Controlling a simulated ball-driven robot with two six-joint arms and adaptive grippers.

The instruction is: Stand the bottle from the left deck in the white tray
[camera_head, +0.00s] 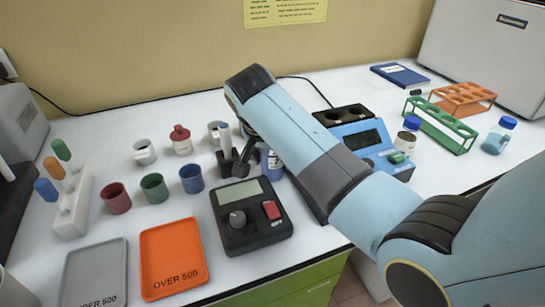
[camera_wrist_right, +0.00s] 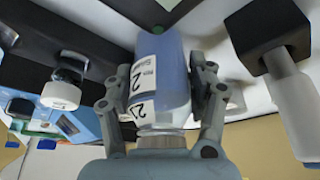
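The bottle (camera_wrist_right: 160,85), with blue contents and a white label, is between the fingers of my right gripper (camera_wrist_right: 165,75) in the right wrist view. Both fingers press close against its sides, and its neck points toward the palm. In the head view the bottle (camera_head: 271,162) shows partly below my right arm, behind the black device, and the arm hides its upper part. I cannot tell whether its base touches a surface. A pale grey-white tray (camera_head: 97,262) lies at the front left. My left gripper is not in view.
An orange tray (camera_head: 170,240) lies beside the pale tray. The black device (camera_head: 252,205) with a knob stands in front of the bottle. A white cylinder on a dark block (camera_wrist_right: 294,100) is close beside my right gripper. Coloured cups (camera_head: 153,187) stand left; a blue instrument (camera_head: 375,155) stands right.

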